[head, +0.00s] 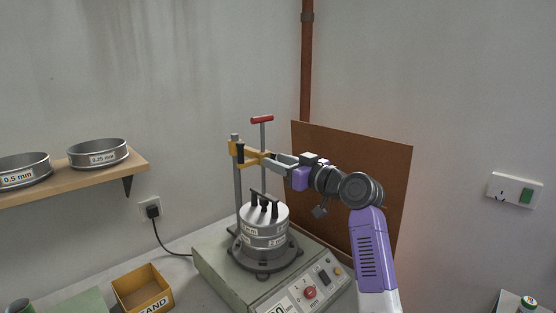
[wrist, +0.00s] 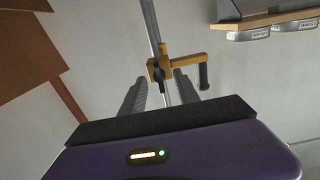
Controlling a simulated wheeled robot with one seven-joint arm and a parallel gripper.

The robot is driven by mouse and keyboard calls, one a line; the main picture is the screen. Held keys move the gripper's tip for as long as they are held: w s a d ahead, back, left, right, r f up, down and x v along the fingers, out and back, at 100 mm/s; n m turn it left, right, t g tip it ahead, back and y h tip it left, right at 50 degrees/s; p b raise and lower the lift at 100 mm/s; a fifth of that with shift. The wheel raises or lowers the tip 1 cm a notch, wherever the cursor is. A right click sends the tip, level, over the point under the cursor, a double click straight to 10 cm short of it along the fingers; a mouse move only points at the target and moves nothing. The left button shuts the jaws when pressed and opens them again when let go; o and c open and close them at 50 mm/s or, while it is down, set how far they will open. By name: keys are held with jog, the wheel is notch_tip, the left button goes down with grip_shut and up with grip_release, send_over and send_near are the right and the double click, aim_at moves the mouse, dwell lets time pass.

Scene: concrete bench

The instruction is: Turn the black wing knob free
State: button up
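The black wing knob (wrist: 159,78) shows in the wrist view as a small dark shape on the near face of a yellow clamp block (wrist: 166,66). My gripper (wrist: 161,80) is open. Its two grey fingers lie one on each side of the knob, with a visible gap to each. In the head view my gripper (head: 275,159) points left at the right end of the yellow clamp arm (head: 250,154), on the upright rod with the red T-handle (head: 262,119). The knob is small and partly hidden by the fingers there.
Below stands a sieve stack (head: 264,229) with black uprights on a shaker base (head: 235,273). A brown board (head: 385,165) stands close behind my arm. A shelf (head: 120,166) with sieves is at left.

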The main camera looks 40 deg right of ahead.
jog(key=shift+w, duration=0.2)
jog(key=shift+c, duration=0.5)
grip_shut()
jog(key=shift+f+b, duration=0.15)
jog(key=shift+b, duration=0.3)
jog(key=shift+a+f+n+b, duration=0.1)
jog(key=shift+n+b, duration=4.4)
jog(key=shift+b, duration=0.1)
jog(key=shift+a+f+n+b, duration=0.1)
jog(key=shift+n+b, duration=4.4)
jog(key=shift+b, duration=0.1)
